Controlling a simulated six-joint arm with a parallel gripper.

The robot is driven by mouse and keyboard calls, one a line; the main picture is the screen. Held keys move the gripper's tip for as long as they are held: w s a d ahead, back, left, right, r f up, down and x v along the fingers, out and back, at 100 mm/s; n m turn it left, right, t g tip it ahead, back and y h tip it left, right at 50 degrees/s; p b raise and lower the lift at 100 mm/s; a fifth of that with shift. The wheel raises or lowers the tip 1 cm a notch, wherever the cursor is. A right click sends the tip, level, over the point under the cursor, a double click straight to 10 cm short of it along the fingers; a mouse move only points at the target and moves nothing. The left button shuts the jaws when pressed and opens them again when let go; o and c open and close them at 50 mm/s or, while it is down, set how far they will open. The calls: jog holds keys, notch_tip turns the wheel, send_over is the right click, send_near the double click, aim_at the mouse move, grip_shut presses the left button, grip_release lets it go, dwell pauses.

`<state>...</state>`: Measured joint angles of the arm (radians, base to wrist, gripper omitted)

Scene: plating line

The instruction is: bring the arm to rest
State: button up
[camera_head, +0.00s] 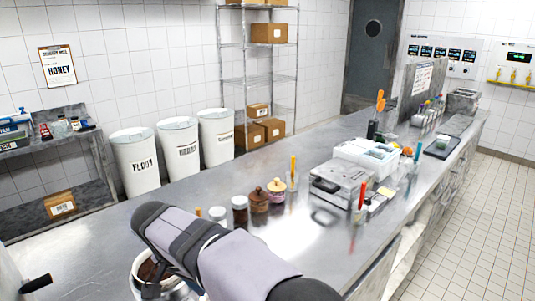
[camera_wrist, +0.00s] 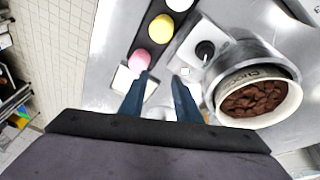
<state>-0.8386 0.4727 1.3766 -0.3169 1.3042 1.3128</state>
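My gripper (camera_wrist: 161,77) shows in the wrist view with its two dark blue fingers apart. I see nothing held between the fingertips. It hangs over the steel counter, near a pink round piece (camera_wrist: 139,60) and left of a metal pot (camera_wrist: 293,104) of brown chunks. A small pale thing lies partly hidden between the fingers; I cannot tell what it is. In the head view my grey arm crosses the bottom, and my fingers cannot be made out there.
The steel counter (camera_head: 290,240) holds jars (camera_head: 240,212), a grey appliance (camera_head: 340,183) and orange-handled tools. The pot of brown contents (camera_head: 137,283) is close beside my arm. White bins (camera_head: 135,165) stand behind. A dark strip carries a yellow piece (camera_wrist: 161,28).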

jog(key=d+f, duration=0.1)
jog(key=d, duration=0.5)
jog(key=s+d+f+n+g, duration=0.1)
jog(key=d, duration=0.4)
jog(key=s+d+f+n+y+p, duration=0.1)
jog(key=d, duration=0.5)
jog(key=shift+s+d+f+g, duration=0.1)
jog(key=shift+d+f+g, duration=0.05)
jog(key=shift+d+g, duration=0.2)
jog(key=s+d+f+n, duration=0.1)
jog(key=s+d+f, duration=0.1)
jog(key=s+d, duration=0.4)
jog(key=s+d+f+n+y+p, duration=0.1)
jog(key=s+d+f, duration=0.2)
jog(key=s+d, duration=0.3)
jog(key=shift+s+f+g, duration=0.3)
jog(key=shift+s+g, duration=0.05)
jog(key=shift+g, duration=0.1)
